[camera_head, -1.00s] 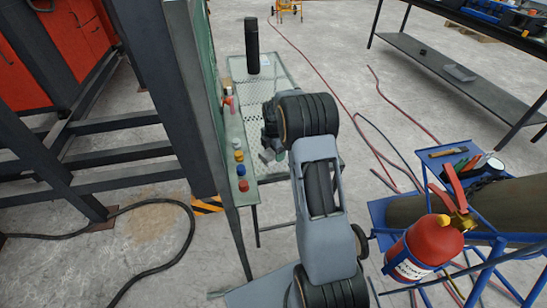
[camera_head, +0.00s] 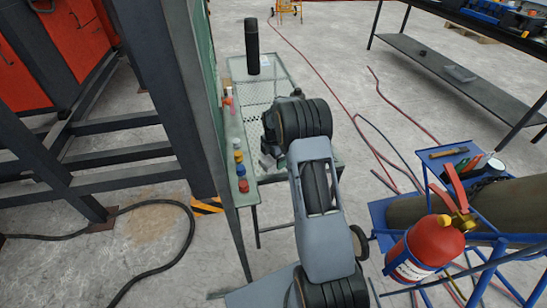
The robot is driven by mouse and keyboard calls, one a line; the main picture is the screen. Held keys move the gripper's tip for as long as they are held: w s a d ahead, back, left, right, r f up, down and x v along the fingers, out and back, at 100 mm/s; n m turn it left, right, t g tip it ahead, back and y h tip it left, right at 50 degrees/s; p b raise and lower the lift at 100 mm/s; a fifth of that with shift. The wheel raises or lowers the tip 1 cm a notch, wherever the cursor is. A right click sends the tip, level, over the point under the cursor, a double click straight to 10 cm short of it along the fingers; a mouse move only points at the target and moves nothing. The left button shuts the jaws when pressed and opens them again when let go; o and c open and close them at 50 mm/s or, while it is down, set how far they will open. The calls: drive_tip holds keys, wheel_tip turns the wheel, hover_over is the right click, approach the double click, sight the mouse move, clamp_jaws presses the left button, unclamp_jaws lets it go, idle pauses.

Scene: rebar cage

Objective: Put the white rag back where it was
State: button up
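I cannot make out a white rag in this view. My arm reaches up the middle of the picture, and my gripper (camera_head: 267,161) is at its far end, over the perforated metal table (camera_head: 280,80) beside the narrow ledge. The wrist hides most of the gripper, so I cannot see whether the fingers are open or hold anything. A black cylinder (camera_head: 252,48) stands upright on the far part of the table.
Coloured-capped bottles (camera_head: 239,170) line the ledge left of my gripper, against a dark steel post (camera_head: 185,100). A fire extinguisher (camera_head: 430,244) stands on a blue cart (camera_head: 455,150) at right. A workbench (camera_head: 455,75) stands back right. Hoses cross the floor.

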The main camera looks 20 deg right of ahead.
drive_tip(key=shift+o, duration=0.2)
drive_tip(key=s+a+r+m+p, duration=0.1)
drive_tip(key=s+a+r+m, duration=0.1)
drive_tip(key=r, duration=0.7)
drive_tip(key=s+a+r+m, duration=0.1)
drive_tip(key=s+r+m, duration=0.1)
drive_tip(key=r, duration=0.6)
drive_tip(key=s+a+r+m+t, duration=0.1)
drive_tip(key=s+a+m, duration=0.3)
drive_tip(key=s+m, duration=0.4)
drive_tip(key=s+a+r+m+t, duration=0.2)
drive_tip(key=s+a+m, duration=0.2)
drive_tip(key=s+m, duration=0.4)
drive_tip(key=s, duration=0.6)
drive_tip(key=shift+s+a+r, duration=0.15)
drive_tip(key=shift+a+r, duration=0.2)
drive_tip(key=shift+r, duration=0.05)
